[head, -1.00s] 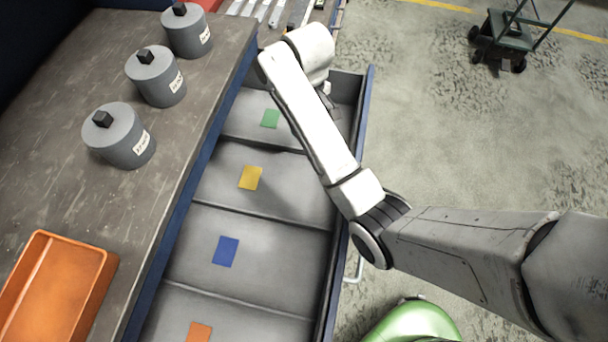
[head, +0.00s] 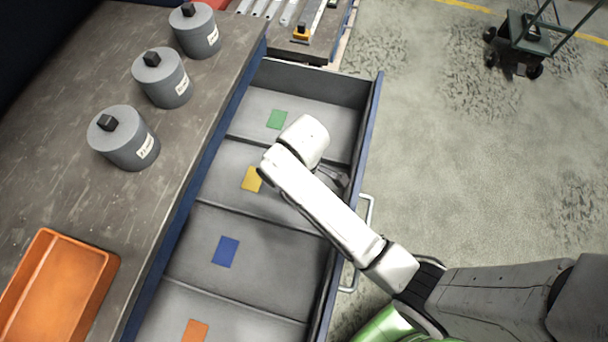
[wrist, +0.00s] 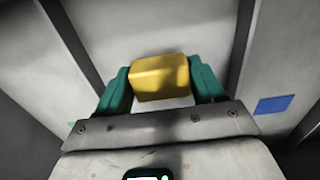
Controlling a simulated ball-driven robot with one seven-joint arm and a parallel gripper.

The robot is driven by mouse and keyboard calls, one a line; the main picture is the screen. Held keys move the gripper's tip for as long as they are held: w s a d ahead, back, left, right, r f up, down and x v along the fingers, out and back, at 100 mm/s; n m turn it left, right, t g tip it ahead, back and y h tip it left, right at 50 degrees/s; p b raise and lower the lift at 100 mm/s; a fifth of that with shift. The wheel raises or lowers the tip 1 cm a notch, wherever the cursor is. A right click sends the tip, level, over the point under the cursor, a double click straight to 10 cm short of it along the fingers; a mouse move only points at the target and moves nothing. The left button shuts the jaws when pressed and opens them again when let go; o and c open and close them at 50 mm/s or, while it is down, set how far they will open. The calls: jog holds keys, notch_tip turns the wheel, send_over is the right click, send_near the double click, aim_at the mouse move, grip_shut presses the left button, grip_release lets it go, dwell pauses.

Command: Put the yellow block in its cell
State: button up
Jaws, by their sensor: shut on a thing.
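The yellow block (wrist: 160,78) is held between the two teal fingers of my gripper (wrist: 160,82) in the wrist view. My gripper is shut on it. In the head view the white end of my arm hangs over the open drawer and hides the gripper and the block. The drawer has several grey cells, each with a coloured patch. The yellow patch (head: 252,179) marks one cell, and my arm partly covers that cell. How high the block is above the drawer floor I cannot tell.
The green patch (head: 277,119), blue patch (head: 225,251) and orange patch (head: 194,331) mark other cells, with low dividers between. Grey lidded canisters (head: 162,78) and an orange tray (head: 104,268) stand on the workbench at left. A wheeled cart (head: 526,36) stands on the floor.

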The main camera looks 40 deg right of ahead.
jog(key=shift+f, duration=1.5)
jog(key=shift+f, duration=0.1)
jog(key=o, duration=1.1)
jog(key=shift+o, duration=0.2)
